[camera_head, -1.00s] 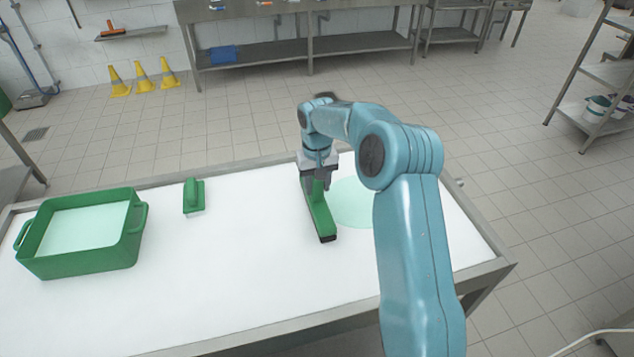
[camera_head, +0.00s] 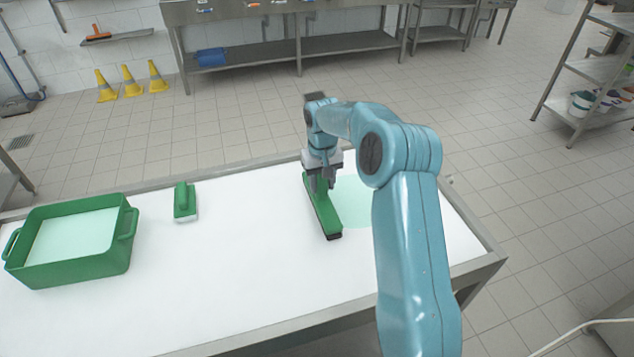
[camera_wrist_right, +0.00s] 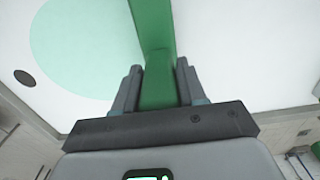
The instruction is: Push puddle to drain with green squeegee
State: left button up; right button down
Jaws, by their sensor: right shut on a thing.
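My right gripper (camera_head: 321,181) is shut on the upright handle of the green squeegee (camera_head: 325,213). The squeegee's long green head has a dark lower edge and lies along the white table top. In the right wrist view the handle (camera_wrist_right: 158,85) shows between the fingers. The pale green puddle (camera_head: 356,203) lies just right of the squeegee in the head view, partly hidden by my arm. In the right wrist view the puddle (camera_wrist_right: 85,40) is a broad round patch beside the squeegee. A dark round spot, probably the drain (camera_wrist_right: 25,78), shows just outside it. My left gripper is not in view.
A green tub (camera_head: 72,262) with pale liquid stands at the table's left. A green hand tool (camera_head: 184,201) lies right of it. The white table top (camera_head: 235,265) between them and the squeegee is clear. A metal rim (camera_head: 472,236) edges the table.

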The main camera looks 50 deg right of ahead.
jog(key=s+d+p, duration=0.3)
jog(key=s+d, duration=0.2)
jog(key=d, duration=0.3)
jog(key=s+d+p, duration=0.2)
jog(key=s+d, duration=0.3)
jog(key=d, duration=0.4)
jog(key=shift+s+d+p, duration=0.25)
jog(key=shift+s+p, duration=0.1)
jog(key=shift+p, duration=0.05)
dwell(1.2)
dwell(1.7)
notch_tip(320, 180, up, 7)
jog(key=p, duration=0.4)
jog(key=shift+p, duration=0.3)
jog(key=shift+w, duration=0.1)
